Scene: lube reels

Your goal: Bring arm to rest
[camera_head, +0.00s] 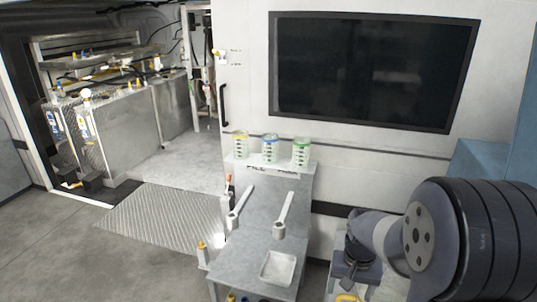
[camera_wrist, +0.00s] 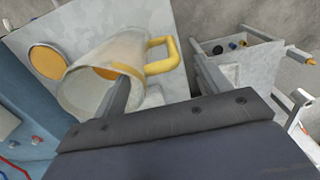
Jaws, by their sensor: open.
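My arm (camera_head: 440,238) reaches in from the right edge of the head view, over a small grey stand (camera_head: 352,268). In the wrist view one finger of my gripper (camera_wrist: 121,92) shows, with the dark gripper body below it. A translucent jug with a yellow handle (camera_wrist: 160,55) is right by this finger, on a grey surface. The finger overlaps the jug in the picture; I cannot tell whether they touch. My gripper is open; its other finger is not clearly seen.
A grey workbench (camera_head: 245,258) holds two light-coloured tools, a square tray (camera_head: 279,268) and three jars with yellow, blue and green lids (camera_head: 270,149). A blue cabinet (camera_head: 482,165) stands behind my arm. A round yellow-topped object (camera_wrist: 47,62) is beside the jug. Open floor lies left.

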